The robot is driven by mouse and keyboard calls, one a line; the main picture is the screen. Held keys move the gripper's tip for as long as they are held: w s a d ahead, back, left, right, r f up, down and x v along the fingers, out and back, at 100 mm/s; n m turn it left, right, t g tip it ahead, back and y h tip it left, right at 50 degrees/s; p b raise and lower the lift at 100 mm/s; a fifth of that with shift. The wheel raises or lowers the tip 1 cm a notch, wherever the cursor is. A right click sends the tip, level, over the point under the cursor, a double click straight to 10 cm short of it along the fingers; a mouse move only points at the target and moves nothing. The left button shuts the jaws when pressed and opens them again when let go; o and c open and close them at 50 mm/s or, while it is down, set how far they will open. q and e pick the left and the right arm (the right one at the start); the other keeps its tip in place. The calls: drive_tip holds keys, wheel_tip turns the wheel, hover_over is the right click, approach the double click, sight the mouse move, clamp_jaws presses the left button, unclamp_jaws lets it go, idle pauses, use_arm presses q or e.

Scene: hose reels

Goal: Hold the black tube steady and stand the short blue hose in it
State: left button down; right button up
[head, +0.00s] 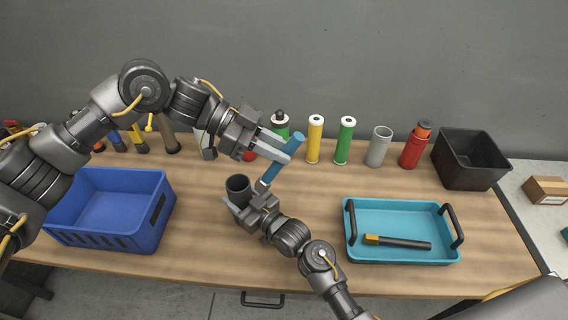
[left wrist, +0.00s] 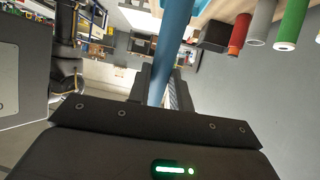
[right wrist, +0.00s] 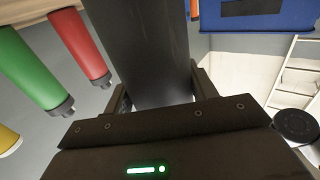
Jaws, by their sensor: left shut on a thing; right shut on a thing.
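The short blue hose (head: 276,174) is tilted in the air, its top leaning right; it also shows in the left wrist view (left wrist: 174,45). My left gripper (head: 282,149) is shut on it near its upper part. The black tube (head: 238,184) stands on the table with its open mouth up; it fills the middle of the right wrist view (right wrist: 140,50). My right gripper (head: 246,203) is shut on the tube from the front right. In the head view the hose's lower end appears right of the tube's mouth, apart from it.
A blue crate (head: 108,241) stands at the left and a teal tray (head: 402,258) with a dark, yellow-ended tool (head: 400,242) at the right. Yellow (head: 314,141) and green (head: 344,142) rolls, a grey cup (head: 378,150), a red bottle (head: 411,150) and a black bin (head: 468,174) line the back.

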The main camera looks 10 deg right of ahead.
use_arm(q)
drive_tip(key=w+a+r+n+t+h, duration=0.2)
drive_tip(key=w+a+n+t+h, duration=0.1)
drive_tip(key=a+n+t, duration=0.1)
drive_tip(key=w+a+r+n+t+h, duration=0.2)
drive_tip(key=w+a+n+t+h, duration=0.1)
drive_tip(key=a+t, duration=0.3)
drive_tip(key=shift+w+a+r+n+t, duration=0.3)
drive_tip(key=shift+w+a+n, duration=0.25)
drive_tip(key=shift+w, duration=0.2)
drive_tip(key=shift+f, duration=0.15)
wheel_tip(320, 180, down, 17)
idle(0.5)
drive_tip(key=shift+f, duration=0.1)
drive_tip(key=c, duration=1.2)
unclamp_jaws()
